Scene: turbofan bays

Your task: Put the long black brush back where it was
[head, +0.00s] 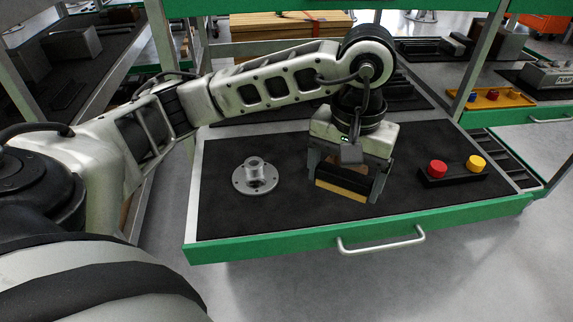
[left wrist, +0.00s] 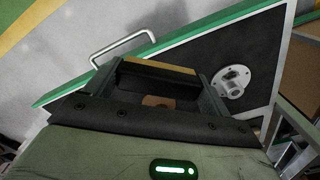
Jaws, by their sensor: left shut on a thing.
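My left gripper (head: 345,192) is over the middle of the open drawer's black mat (head: 280,205), pointing down. It is shut on the long black brush (head: 342,187), a dark block with a tan strip along its lower edge. The brush lies crosswise between the two fingers. The left wrist view also shows the brush (left wrist: 150,76) between the fingers, with the tan strip at its far side. I cannot tell whether the brush touches the mat. My right gripper is not in view.
A grey metal flange (head: 255,177) stands on the mat to the left. A black box with red and yellow buttons (head: 453,172) sits to the right. The drawer has a green front with a silver handle (head: 382,241). Bare mat lies around the gripper.

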